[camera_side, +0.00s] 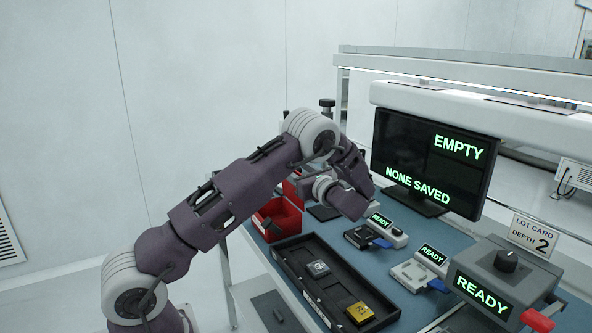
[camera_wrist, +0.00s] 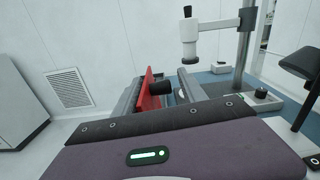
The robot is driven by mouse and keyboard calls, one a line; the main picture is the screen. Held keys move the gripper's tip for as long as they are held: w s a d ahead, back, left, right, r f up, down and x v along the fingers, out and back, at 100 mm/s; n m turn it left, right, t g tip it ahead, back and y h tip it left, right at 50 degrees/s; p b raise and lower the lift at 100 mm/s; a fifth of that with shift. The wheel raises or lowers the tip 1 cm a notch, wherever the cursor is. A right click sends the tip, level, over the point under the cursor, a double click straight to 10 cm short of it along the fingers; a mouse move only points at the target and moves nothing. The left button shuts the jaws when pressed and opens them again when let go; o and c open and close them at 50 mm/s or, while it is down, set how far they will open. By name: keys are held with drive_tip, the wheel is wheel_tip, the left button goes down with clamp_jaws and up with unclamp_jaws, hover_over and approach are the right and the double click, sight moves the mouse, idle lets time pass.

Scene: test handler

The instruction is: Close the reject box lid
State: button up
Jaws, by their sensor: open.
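The red reject box (camera_side: 283,222) stands at the left end of the blue bench, partly behind my arm. Its lid appears raised: a red panel (camera_wrist: 150,94) stands steeply tilted in the wrist view, with a dark round knob-like part (camera_wrist: 160,88) beside it. My gripper (camera_side: 303,187) is by the box's upper part in the side view.
A black tray (camera_side: 283,262) with a grey and a yellow block lies in front of the box. Sockets with blue levers (camera_side: 383,243), a monitor (camera_side: 430,160) and a grey READY unit (camera_side: 500,275) stand to the right. A microscope-like stand (camera_wrist: 243,40) rises behind the box.

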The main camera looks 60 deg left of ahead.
drive_tip(key=shift+a, duration=0.35)
clamp_jaws()
idle(1.2)
